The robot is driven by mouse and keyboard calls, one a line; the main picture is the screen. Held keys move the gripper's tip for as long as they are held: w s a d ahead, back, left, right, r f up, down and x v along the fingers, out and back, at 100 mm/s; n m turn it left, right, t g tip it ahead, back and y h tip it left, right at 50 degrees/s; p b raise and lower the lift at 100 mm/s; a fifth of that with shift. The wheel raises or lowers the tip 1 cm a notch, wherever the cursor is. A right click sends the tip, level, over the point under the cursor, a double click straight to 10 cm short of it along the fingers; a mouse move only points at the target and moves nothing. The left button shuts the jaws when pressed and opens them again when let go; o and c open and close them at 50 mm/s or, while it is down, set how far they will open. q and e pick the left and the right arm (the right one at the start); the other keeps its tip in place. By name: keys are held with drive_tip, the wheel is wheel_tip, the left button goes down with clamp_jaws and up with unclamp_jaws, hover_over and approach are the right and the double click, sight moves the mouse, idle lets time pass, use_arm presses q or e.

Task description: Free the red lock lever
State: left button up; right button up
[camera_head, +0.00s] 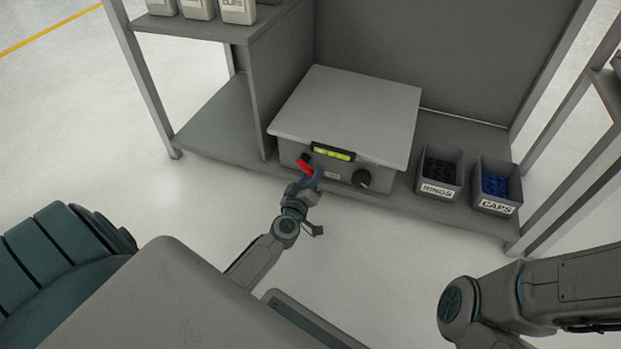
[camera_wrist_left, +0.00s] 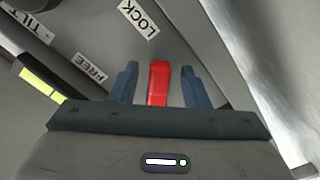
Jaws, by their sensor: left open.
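The red lock lever (camera_head: 305,168) is on the front of a grey box-shaped device (camera_head: 345,110) that stands on the shelf. In the left wrist view, the lever (camera_wrist_left: 158,82) lies between the two blue fingers of my left gripper (camera_wrist_left: 157,85), with a gap on each side. The left gripper (camera_head: 311,177) is open around the lever. The label LOCK (camera_wrist_left: 139,18) and the label FREE (camera_wrist_left: 89,68) show on the device; the lever's tip is nearer LOCK. The lever's lower part is hidden by the gripper body. My right gripper is out of view.
A green-yellow level vial (camera_head: 333,153) and a black knob (camera_head: 361,178) are on the device's front. Bins marked RINGS (camera_head: 438,191) and CAPS (camera_head: 496,208) stand to the right. A vertical shelf panel (camera_head: 256,100) is at left. The floor in front is clear.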

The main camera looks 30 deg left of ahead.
use_arm(q)
clamp_jaws()
